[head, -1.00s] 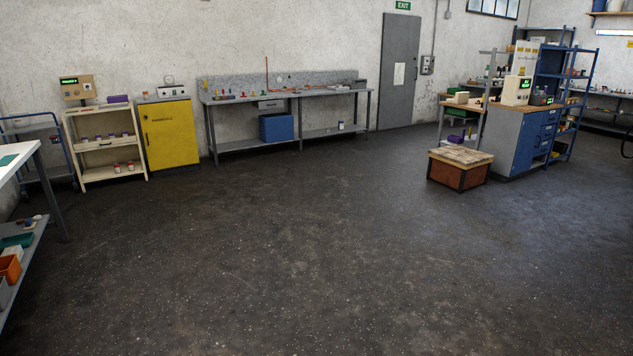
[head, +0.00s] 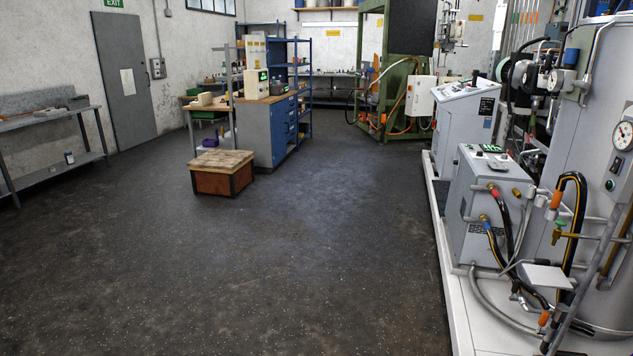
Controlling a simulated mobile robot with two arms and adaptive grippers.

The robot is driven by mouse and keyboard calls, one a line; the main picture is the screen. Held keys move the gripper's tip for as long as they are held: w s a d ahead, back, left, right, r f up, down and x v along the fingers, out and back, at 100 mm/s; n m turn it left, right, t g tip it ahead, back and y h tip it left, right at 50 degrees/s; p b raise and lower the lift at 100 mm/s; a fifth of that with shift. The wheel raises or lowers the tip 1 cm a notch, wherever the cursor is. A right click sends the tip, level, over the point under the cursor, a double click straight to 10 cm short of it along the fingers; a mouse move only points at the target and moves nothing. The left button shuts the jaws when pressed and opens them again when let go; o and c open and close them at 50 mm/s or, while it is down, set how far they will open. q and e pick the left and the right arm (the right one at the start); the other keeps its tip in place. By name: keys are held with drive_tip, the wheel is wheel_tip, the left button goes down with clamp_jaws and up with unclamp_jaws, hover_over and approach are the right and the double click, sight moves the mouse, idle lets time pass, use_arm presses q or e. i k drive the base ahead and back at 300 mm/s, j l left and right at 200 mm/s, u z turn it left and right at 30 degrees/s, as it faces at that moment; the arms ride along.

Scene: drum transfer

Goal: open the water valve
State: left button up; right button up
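On the right of the head view stands a large pale tank (head: 592,130) with pipes, gauges and hoses. A small valve with a green handle (head: 558,227) sits on a brass fitting at its lower front. Orange fittings (head: 556,200) show just above it on the pipework. I cannot tell from here which part is the water valve or whether any valve is open. Neither of my grippers is in view.
A grey chiller-like unit (head: 482,205) with red and blue hose ends stands on a white raised platform (head: 458,310), whose edge borders the floor. A wooden-topped crate (head: 222,172) stands mid-floor before a blue-grey cabinet (head: 270,130). The dark floor (head: 300,270) between is clear.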

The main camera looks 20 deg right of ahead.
sight(516, 287)
drive_tip(key=i+l+z, duration=0.25)
drive_tip(key=z, duration=0.15)
drive_tip(key=i+z, duration=0.75)
drive_tip(key=i+j+z, duration=0.1)
drive_tip(key=i+z, duration=0.3)
drive_tip(key=i+l+z, duration=0.15)
drive_tip(key=i, duration=0.25)
drive_tip(key=i+l+z, duration=0.15)
drive_tip(key=i, duration=0.2)
drive_tip(key=i+j+u, duration=0.1)
drive_tip(key=i+u, duration=0.15)
drive_tip(key=i+j+u, duration=0.1)
drive_tip(key=i+u, duration=0.15)
